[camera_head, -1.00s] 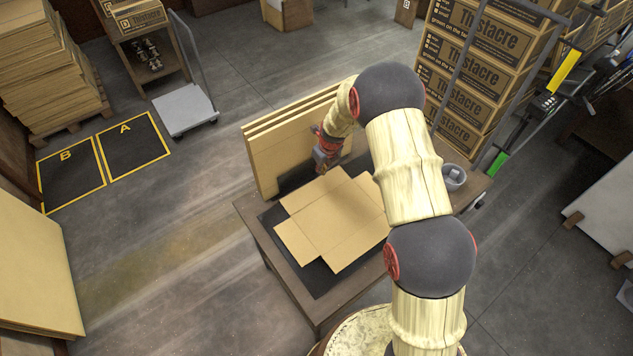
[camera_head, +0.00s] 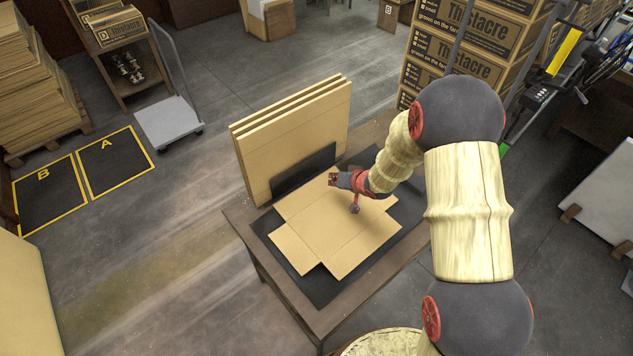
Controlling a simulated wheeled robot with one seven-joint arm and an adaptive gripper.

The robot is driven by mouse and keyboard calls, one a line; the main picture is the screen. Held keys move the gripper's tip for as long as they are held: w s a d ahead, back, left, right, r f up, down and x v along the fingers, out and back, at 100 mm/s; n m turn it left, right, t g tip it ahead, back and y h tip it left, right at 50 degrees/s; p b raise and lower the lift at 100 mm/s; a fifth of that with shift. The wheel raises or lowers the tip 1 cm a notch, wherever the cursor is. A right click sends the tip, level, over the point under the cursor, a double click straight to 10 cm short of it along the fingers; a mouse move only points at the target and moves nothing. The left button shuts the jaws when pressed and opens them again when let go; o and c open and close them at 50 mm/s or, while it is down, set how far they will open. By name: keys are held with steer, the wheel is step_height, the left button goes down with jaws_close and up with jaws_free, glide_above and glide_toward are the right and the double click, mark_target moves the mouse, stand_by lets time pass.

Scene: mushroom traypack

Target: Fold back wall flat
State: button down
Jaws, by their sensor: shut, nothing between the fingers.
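An unfolded tan cardboard blank (camera_head: 325,240) lies on a black mat (camera_head: 320,288) on the table. Its panels look flat, and the back wall flap (camera_head: 300,197) lies toward the upright boards. My gripper (camera_head: 345,192) is shut and empty, over the back part of the blank, tilted to the left. I cannot tell whether it touches the cardboard. My arm and gripper hide the blank's back right part.
Several upright cardboard sheets (camera_head: 290,135) stand along the back of the table (camera_head: 262,262), with a dark panel (camera_head: 304,170) in front of them. Stacked Thistacre boxes (camera_head: 470,45) stand behind on the right.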

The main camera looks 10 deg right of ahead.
steer(key=a+r+n+y, duration=0.2)
steer(key=a+n, duration=0.1)
steer(key=n, duration=0.3)
steer(key=n+b, duration=0.1)
steer(key=b, duration=0.1)
glide_above(309, 187)
steer(key=s, duration=0.1)
steer(key=f, duration=0.4)
steer(key=d+f, duration=0.1)
steer(key=f, duration=0.4)
steer(key=shift+w+a+f, duration=0.15)
steer(key=shift+w+a, duration=0.1)
steer(key=shift+w, duration=0.1)
steer(key=shift+w+f+b, duration=0.1)
steer(key=shift+f+b, duration=0.2)
steer(key=shift+f, duration=0.15)
steer(key=shift+w+a+f+b, duration=0.1)
steer(key=shift+f+b, duration=0.1)
steer(key=shift+f, duration=0.2)
steer(key=shift+w+a+f+b, duration=0.1)
steer(key=shift+f+b, duration=0.05)
steer(key=shift+f, duration=0.2)
steer(key=shift+r, duration=0.15)
